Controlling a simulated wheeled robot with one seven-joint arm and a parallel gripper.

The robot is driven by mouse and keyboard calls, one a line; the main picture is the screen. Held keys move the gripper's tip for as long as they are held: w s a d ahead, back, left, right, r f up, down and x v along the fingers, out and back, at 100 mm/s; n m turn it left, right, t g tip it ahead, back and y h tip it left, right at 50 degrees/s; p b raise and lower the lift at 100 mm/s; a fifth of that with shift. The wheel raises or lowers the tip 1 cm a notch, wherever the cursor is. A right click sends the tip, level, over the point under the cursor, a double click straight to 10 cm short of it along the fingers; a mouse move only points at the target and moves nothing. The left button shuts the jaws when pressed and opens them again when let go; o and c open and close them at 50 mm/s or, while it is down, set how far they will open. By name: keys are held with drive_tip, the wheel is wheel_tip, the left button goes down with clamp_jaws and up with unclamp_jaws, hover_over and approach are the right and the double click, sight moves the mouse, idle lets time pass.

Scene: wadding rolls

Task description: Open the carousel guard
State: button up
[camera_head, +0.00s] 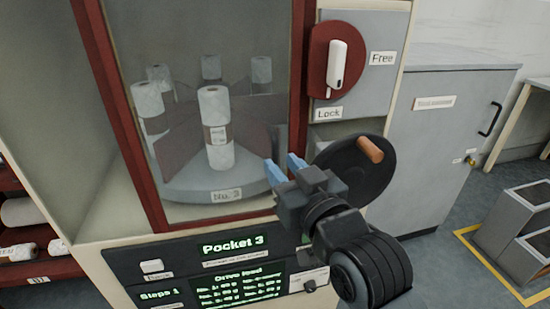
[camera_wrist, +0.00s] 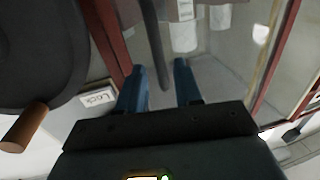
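The carousel guard (camera_head: 125,110) is a clear pane in a dark red frame, closed across the cabinet opening. Behind it, the carousel (camera_head: 215,180) holds several white rolls between dark dividers. A white lever (camera_head: 338,65) on a red disc stands upright, with "Free" to its right and "Lock" below; I cannot tell which setting it marks. My gripper (camera_head: 284,168) has blue fingers, open and empty, before the guard's lower right part. In the wrist view, my gripper (camera_wrist: 160,75) faces the pane, with a dark bar (camera_wrist: 153,40) beyond the fingers.
A dark round handwheel with an orange-brown knob (camera_head: 370,149) is close to my gripper on the right. Below the guard is a black panel (camera_head: 135,262) reading "Pocket 3". A grey cabinet (camera_head: 430,150) stands right. Shelved rolls (camera_head: 22,212) are at left.

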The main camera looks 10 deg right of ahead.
sight(276, 160)
drive_tip(key=shift+w+a, duration=0.2)
drive_tip(key=shift+w, duration=0.8)
drive_tip(key=shift+w+a, duration=0.2)
drive_tip(key=shift+w, duration=0.75)
drive_tip(key=shift+c, duration=0.3)
clamp_jaws()
